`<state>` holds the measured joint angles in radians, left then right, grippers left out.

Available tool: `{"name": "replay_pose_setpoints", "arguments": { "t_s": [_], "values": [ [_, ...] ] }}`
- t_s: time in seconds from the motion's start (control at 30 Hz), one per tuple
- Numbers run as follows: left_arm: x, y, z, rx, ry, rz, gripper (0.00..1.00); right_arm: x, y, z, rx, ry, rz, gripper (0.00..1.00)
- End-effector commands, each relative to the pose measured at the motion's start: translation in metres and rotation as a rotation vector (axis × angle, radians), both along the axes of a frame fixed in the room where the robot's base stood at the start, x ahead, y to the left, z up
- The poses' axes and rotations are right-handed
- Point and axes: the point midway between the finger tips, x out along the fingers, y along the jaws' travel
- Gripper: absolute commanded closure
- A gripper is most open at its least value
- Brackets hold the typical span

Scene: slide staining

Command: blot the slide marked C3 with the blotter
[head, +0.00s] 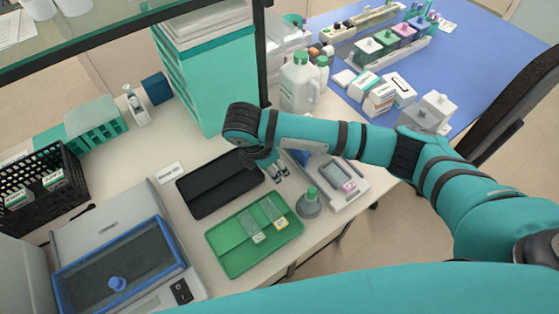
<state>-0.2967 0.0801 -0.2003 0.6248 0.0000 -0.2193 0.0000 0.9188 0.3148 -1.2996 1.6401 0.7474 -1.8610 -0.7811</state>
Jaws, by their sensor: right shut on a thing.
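My right gripper (278,172) points down beside the right end of the black tray (203,203), partly covered by my own arm. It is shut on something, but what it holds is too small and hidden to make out. A pink-labelled piece (348,187) lies on a white device (353,196) to the right. The mark C3 cannot be read on any slide. I cannot identify the blotter. My left gripper is out of view.
A grey bottle with a green cap (310,205) stands between the green tray and the white device. A blue-framed lidded device (120,268) fills the lower left. A black basket (72,160), teal drawers (215,75) and a white jug (299,88) stand farther back.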

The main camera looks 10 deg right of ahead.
Motion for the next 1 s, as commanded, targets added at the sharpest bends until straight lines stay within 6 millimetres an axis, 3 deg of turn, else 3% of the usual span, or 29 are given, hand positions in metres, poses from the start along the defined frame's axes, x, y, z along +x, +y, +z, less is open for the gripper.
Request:
{"name": "replay_pose_setpoints", "arguments": {
  "t_s": [0.3,0.5,0.93,0.97,1.0],
  "values": [
    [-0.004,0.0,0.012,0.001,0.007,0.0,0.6,0.028,-0.023,-0.004,-0.002,0.002,-0.002,0.82],
    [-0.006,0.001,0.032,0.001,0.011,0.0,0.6,0.026,-0.02,-0.028,0.0,0.002,0.0,0.82],
    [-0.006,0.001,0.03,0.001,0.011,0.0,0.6,0.026,-0.02,-0.038,0.001,0.001,0.001,0.82],
    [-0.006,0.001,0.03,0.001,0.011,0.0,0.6,0.026,-0.02,-0.038,0.001,0.0,0.001,0.56],
    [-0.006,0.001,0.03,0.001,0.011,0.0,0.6,0.026,-0.02,-0.038,0.001,0.0,0.001,0.51]
  ]
}}
